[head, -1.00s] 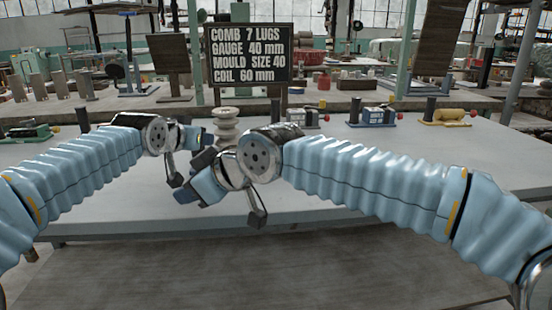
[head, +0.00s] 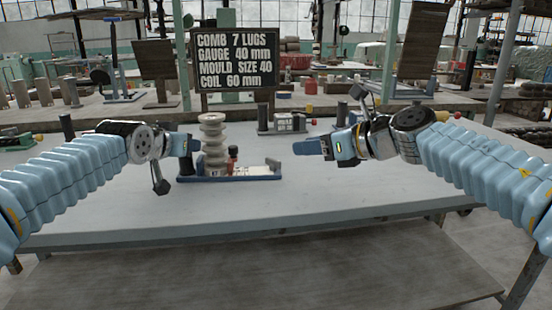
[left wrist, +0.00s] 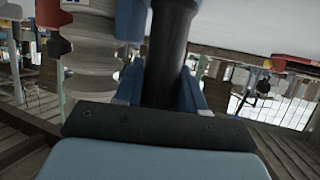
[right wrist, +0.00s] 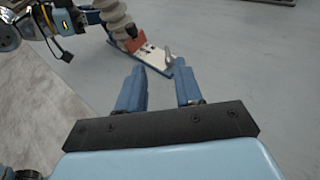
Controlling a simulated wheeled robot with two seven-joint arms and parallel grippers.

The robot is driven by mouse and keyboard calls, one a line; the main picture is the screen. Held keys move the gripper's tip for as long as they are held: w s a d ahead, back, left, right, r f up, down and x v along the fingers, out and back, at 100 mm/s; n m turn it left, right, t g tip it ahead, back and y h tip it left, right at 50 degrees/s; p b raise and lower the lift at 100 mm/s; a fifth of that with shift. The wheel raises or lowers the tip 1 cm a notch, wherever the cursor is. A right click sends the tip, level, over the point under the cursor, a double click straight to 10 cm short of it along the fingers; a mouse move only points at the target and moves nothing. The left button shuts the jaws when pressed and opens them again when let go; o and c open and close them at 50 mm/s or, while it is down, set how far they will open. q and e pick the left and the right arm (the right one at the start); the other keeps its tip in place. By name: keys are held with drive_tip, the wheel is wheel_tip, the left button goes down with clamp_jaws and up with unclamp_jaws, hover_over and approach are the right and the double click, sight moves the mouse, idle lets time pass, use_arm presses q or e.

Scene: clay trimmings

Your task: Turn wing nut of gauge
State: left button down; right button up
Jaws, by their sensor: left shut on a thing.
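The gauge has a blue base with a pale plate (head: 250,170), and stands on the table just right of my left gripper (head: 188,146). A ribbed pale column (head: 213,145) rises at its left end, with a red block (right wrist: 133,40) beside it. A small grey upright piece (right wrist: 168,56) near the plate's far end looks like the wing nut. My left gripper is shut on a dark cylindrical post (left wrist: 170,45), seen between its fingers. My right gripper (head: 318,147) is open and empty, right of the gauge; its fingers (right wrist: 158,85) point toward the plate in the right wrist view.
A dark sign (head: 238,58) stands behind, reading comb 7 lugs, gauge 40 mm, mould size 40, coil 60 mm. Another gauge-like device (head: 288,122) stands farther back. The grey table (head: 330,205) is clear in front and to the right.

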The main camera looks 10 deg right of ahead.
sight(272, 159)
drive_tip(key=shift+s+d+f+n+g, duration=0.15)
drive_tip(key=shift+d+f+n+g, duration=0.15)
drive_tip(key=shift+d+f, duration=0.2)
drive_tip(key=shift+f, duration=0.25)
drive_tip(key=x, duration=1.1)
drive_tip(key=shift+w+f, duration=0.2)
drive_tip(key=shift+w, duration=0.15)
clamp_jaws()
